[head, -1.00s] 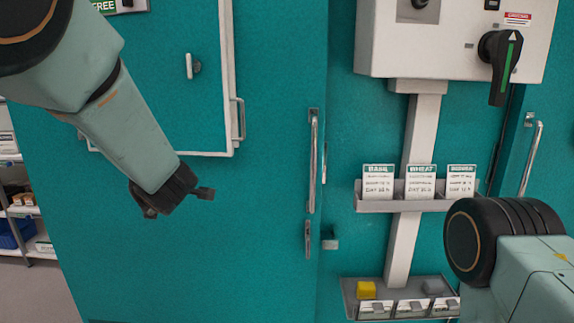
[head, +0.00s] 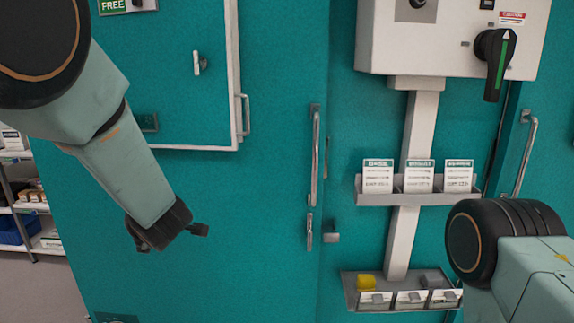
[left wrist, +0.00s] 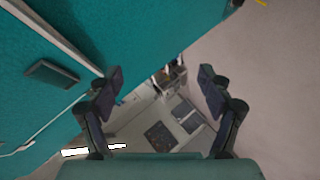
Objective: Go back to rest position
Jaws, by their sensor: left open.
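My left arm comes in from the upper left in the head view. Its gripper (head: 165,228) hangs in front of the teal chamber wall, below the white-framed door (head: 190,147), and touches nothing that I can see. In the left wrist view the two dark fingers of my left gripper (left wrist: 162,90) stand wide apart with nothing between them. My right arm shows only as a dark joint and a pale link at the lower right of the head view. My right gripper is out of the picture.
A white control box (head: 450,40) with a black rotary handle (head: 495,62) is at the upper right. Below are a card rack (head: 420,199) and a tray (head: 350,296) holding a yellow block (head: 367,282). Shelves (head: 30,206) stand at far left. A vertical door handle (head: 315,155) is between.

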